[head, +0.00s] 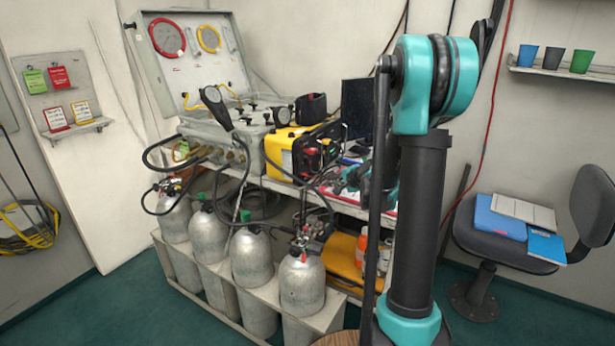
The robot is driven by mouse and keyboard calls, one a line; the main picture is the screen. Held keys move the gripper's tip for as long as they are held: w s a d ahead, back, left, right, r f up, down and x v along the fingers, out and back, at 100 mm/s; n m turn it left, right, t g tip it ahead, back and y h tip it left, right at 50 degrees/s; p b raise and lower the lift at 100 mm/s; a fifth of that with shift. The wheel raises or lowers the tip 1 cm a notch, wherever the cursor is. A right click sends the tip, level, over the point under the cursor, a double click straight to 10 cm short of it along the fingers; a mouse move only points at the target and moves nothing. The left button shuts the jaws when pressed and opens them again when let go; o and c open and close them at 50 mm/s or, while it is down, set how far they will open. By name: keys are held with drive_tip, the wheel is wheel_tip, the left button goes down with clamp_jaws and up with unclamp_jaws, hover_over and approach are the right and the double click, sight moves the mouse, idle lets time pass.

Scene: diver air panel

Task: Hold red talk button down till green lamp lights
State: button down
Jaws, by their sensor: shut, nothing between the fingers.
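A yellow box (280,152) with a dark front sits on the bench, right of the grey air panel case (225,130). A small red patch (309,152) shows on its dark front; I cannot tell whether it is the talk button. I cannot make out a green lamp, lit or unlit. My gripper (343,182) is low over the bench, to the right of the yellow box and apart from its front in the picture. It is small and partly hidden by my arm. It is shut, with nothing seen in it.
Black hoses loop in front of the box and case. Silver cylinders (251,257) stand in a rack below. A dark screen (357,108) stands behind my gripper. A chair (500,240) holding folders is at the right. Cups (553,58) stand on a wall shelf.

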sight(327, 188)
drive_tip(key=shift+w+a, duration=0.85)
drive_tip(key=shift+a, duration=0.35)
drive_tip(key=shift+w+a, duration=0.9)
drive_tip(key=shift+a, duration=0.25)
drive_tip(key=shift+w+a, duration=0.85)
drive_tip(key=shift+a, duration=0.35)
drive_tip(key=shift+w+a, duration=0.25)
drive_tip(key=shift+a, duration=0.1)
drive_tip(key=shift+w+a, duration=0.25)
drive_tip(key=shift+a, duration=0.1)
idle(0.9)
drive_tip(key=shift+s+d, duration=0.5)
drive_tip(key=shift+d, duration=0.2)
drive_tip(key=shift+s+d, duration=0.75)
drive_tip(key=shift+d, duration=0.25)
drive_tip(key=shift+s+d, duration=0.75)
drive_tip(key=shift+d, duration=0.25)
